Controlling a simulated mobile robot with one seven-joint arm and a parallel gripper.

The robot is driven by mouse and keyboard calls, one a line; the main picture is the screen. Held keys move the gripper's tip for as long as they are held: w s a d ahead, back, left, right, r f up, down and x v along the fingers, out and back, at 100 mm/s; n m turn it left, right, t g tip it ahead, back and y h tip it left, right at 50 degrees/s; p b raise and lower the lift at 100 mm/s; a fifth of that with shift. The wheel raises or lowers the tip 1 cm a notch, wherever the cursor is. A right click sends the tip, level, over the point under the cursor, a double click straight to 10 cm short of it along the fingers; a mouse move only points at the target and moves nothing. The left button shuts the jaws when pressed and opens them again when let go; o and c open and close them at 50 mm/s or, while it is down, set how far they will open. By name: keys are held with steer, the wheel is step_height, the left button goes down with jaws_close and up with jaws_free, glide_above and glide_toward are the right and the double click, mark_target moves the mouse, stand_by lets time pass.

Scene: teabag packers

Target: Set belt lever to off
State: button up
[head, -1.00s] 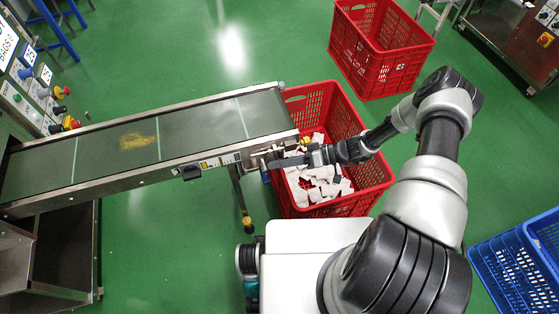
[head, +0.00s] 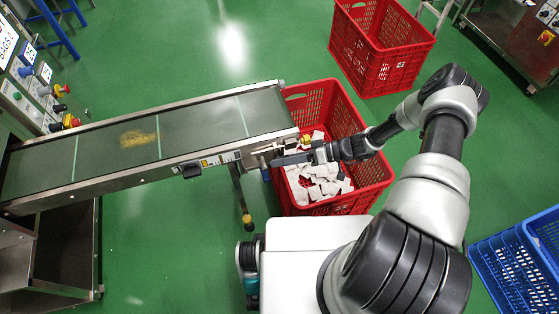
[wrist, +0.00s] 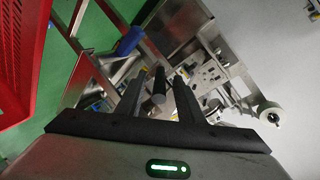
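The conveyor belt (head: 190,128) runs from the left to the middle of the head view. My gripper (head: 276,160) is at its right end, beside the metal fittings there and above the near crate. In the wrist view my gripper (wrist: 158,80) is open, with its two dark fingers apart. A dark rounded handle (wrist: 159,86), which looks like the belt lever, stands between the fingers with a gap visible on each side. In the head view the lever is too small and too covered to make out, and its setting cannot be told.
A red crate (head: 378,170) with white teabags stands under the belt's end. Another red crate (head: 385,60) is behind, and a blue crate (head: 510,262) is at the right. A control panel (head: 32,85) is at the left. Green floor is free behind the belt.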

steer(key=v, duration=1.6)
steer(key=shift+d, duration=0.15)
